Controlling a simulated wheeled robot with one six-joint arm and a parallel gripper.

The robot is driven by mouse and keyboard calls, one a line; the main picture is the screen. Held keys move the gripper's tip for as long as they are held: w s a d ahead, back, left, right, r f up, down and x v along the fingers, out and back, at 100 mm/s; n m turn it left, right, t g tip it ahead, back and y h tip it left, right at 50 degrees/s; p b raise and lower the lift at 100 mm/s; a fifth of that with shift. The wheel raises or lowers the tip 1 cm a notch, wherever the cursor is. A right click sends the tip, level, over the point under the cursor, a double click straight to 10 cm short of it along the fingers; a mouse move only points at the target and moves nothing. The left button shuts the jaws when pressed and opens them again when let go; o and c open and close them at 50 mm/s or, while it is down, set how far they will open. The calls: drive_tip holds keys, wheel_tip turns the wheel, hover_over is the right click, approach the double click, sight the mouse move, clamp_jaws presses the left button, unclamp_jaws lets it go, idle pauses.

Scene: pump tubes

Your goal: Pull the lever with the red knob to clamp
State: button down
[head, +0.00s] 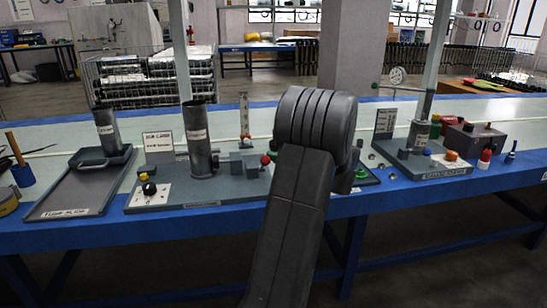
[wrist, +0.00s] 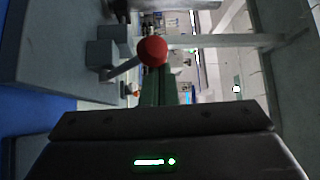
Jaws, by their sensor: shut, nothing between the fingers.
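The red knob (head: 265,159) tops a short lever (wrist: 122,69) on the grey clamp station (head: 197,190), just left of my arm in the head view. In the wrist view the red knob (wrist: 152,51) is large and close, above the picture's middle. Its lever slants down-left to grey blocks (wrist: 106,48). My gripper (wrist: 165,85) is shut and empty. The knob appears just beyond its fingers; I cannot tell whether they touch. In the head view my arm hides the gripper.
The station carries an upright dark cylinder (head: 198,140) and a white panel with a black knob (head: 149,188). A grey tray (head: 77,187) stands to the left. Another station (head: 430,163) with coloured parts stands to the right. The blue bench edge (head: 110,232) runs along the front.

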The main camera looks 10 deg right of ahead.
drive_tip(key=shift+s+f, duration=0.25)
drive_tip(key=shift+f, duration=0.1)
drive_tip(key=shift+s+f, duration=0.1)
idle(0.3)
